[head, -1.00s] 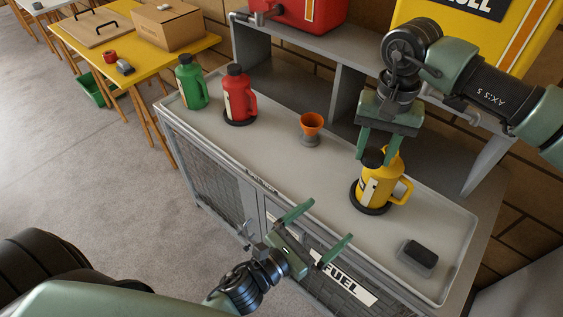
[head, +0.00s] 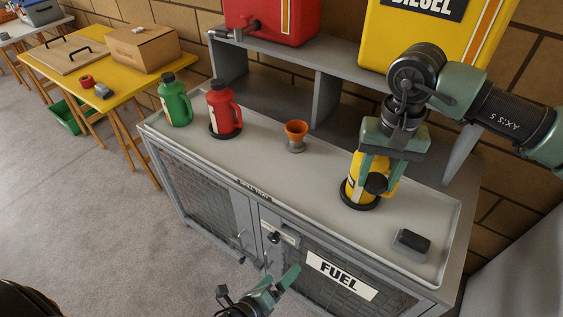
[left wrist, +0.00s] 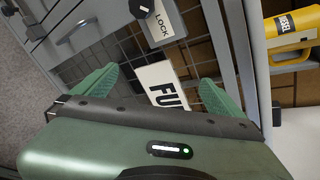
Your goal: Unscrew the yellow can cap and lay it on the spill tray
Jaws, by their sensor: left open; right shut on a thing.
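The yellow can (head: 351,187) stands on a dark round base on the grey spill tray (head: 225,164). My right gripper (head: 376,179) is shut on the black round cap (head: 376,184), which shows between its fingertips. The cap appears off the can's spout, held in front of the can's body. The gripper hides much of the can's top and its handle. My left gripper (head: 275,287) is open and empty, low in front of the cabinet doors. In the left wrist view its fingers (left wrist: 158,88) are spread before the FUEL sign, with a yellow DIESEL-labelled can at upper right.
On the tray stand a green can (head: 175,103), a red can (head: 223,110), an orange funnel (head: 296,131) and a dark block on a grey pad (head: 411,242). The tray's middle and front are clear. A shelf with red and yellow tanks (head: 425,35) rises behind.

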